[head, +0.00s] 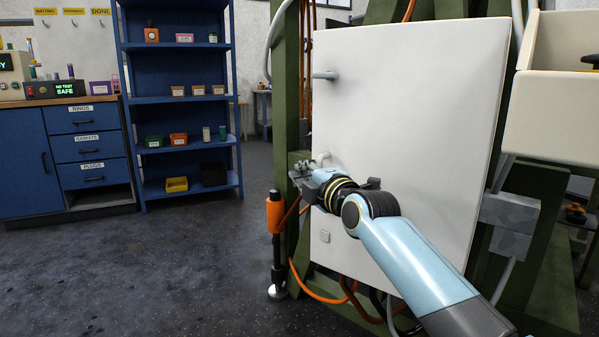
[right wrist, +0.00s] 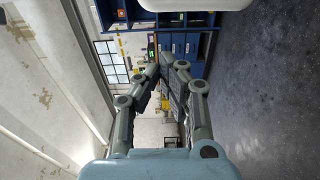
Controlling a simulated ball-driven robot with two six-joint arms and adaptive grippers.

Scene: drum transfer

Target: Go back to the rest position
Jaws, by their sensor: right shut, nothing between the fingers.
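My right gripper (head: 306,180) is in front of the lower left part of a large white panel (head: 410,110) in the head view. Its light blue arm comes in from the lower right. In the right wrist view the fingers of my right gripper (right wrist: 160,70) come together at their tips and hold nothing. My left gripper is not in the head view. Whether the right gripper touches the panel or its handle cannot be told.
The panel sits on a green frame (head: 545,250) with orange hoses. A grey handle (head: 325,75) sticks out from the panel. A blue shelf (head: 180,100) with small bins and a blue cabinet (head: 88,160) stand at left. The dark floor (head: 150,260) is clear there.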

